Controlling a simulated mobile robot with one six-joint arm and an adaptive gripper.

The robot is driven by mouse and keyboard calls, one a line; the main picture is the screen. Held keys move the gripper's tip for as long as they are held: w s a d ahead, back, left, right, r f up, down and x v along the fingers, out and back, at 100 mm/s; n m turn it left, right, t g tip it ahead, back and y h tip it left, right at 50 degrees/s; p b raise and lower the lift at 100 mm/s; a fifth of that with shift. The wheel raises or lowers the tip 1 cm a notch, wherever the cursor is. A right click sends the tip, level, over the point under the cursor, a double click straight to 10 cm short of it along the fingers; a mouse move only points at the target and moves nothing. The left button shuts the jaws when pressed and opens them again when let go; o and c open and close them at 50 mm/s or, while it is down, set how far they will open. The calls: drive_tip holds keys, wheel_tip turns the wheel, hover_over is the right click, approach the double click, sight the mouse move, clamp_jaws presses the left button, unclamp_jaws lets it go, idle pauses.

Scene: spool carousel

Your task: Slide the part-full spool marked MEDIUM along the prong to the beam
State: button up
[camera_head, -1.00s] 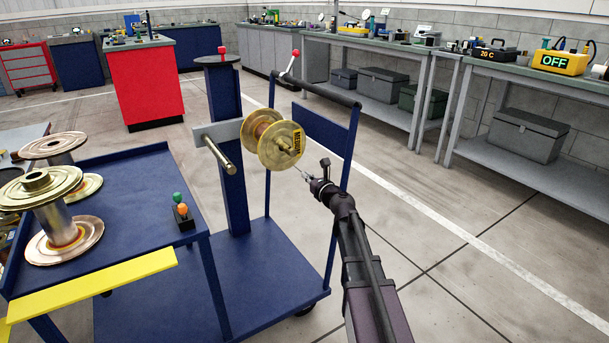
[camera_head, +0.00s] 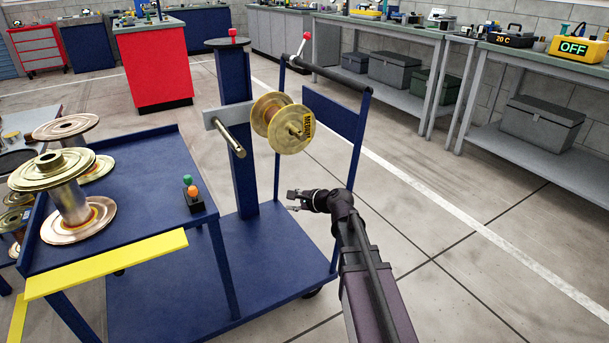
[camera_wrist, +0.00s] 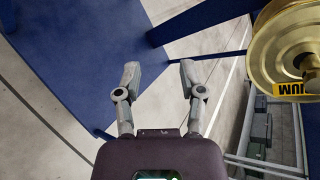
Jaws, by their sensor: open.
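The MEDIUM spool (camera_head: 287,128) is a brass-coloured reel with a yellow label, hanging on a prong of the blue carousel trolley. Some wound material shows between its flanges. The prong tip (camera_head: 297,132) pokes out through its near flange. The spool also shows at the upper right of the wrist view (camera_wrist: 284,47). The beam (camera_head: 222,116) is the grey crosspiece on the blue post, behind and left of the spool. My gripper (camera_head: 290,201) is open and empty, below the spool and apart from it. In the wrist view its two fingers (camera_wrist: 159,78) stand wide apart with nothing between them.
An empty prong (camera_head: 233,142) sticks out from the beam, left of the spool. The trolley's blue handle frame (camera_head: 350,125) stands to the right. A blue cart (camera_head: 140,200) with spools (camera_head: 70,205) and a small button box (camera_head: 195,201) is at the left. Floor at the right is clear.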

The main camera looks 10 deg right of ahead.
drive_tip(key=s+d+f+n+g+h, duration=0.2)
drive_tip(key=s+f+n+g+h, duration=0.2)
drive_tip(key=s+n, duration=0.4)
drive_tip(key=s+d+f+n+g+h, duration=0.2)
drive_tip(key=s+f+n+g+h, duration=0.2)
drive_tip(key=s+n, duration=0.5)
drive_tip(key=s+f+g+p, duration=0.1)
drive_tip(key=s+g, duration=0.1)
drive_tip(key=s, duration=0.3)
drive_tip(key=shift+s+f, duration=0.4)
drive_tip(key=shift+a, duration=0.2)
